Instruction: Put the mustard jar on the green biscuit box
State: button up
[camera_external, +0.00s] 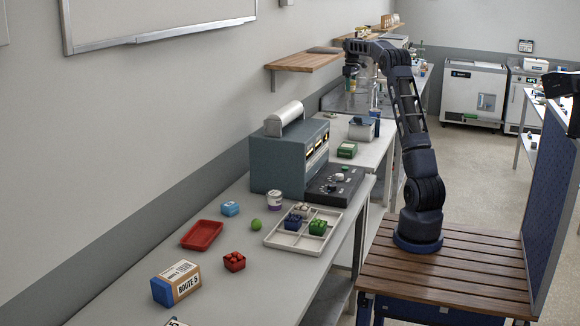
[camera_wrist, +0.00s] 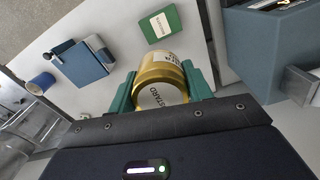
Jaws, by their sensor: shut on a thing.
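The mustard jar (camera_wrist: 162,78) has a gold body and a pale label reading "MUSTARD". In the wrist view it sits between the green fingers of my gripper (camera_wrist: 160,90), which is shut on it. The green biscuit box (camera_wrist: 161,24) lies flat on the white counter, beyond the jar and apart from it, with a pale label on top. In the external view the box (camera_external: 347,150) is on the counter, and my gripper (camera_external: 350,80) is raised above and behind it. The jar is too small to make out clearly there.
A large grey machine (camera_external: 290,155) stands nearer the camera. A wooden shelf (camera_external: 304,60) juts from the wall.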

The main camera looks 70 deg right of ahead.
aim_at(348, 146)
notch_tip(348, 146, down, 30)
jog(key=shift+w+a+r, duration=0.1)
jog(key=shift+w+r, duration=0.05)
jog(key=shift+r, duration=0.05)
dwell(0.6)
jog(key=shift+f, duration=0.1)
jog(key=o, duration=1.1)
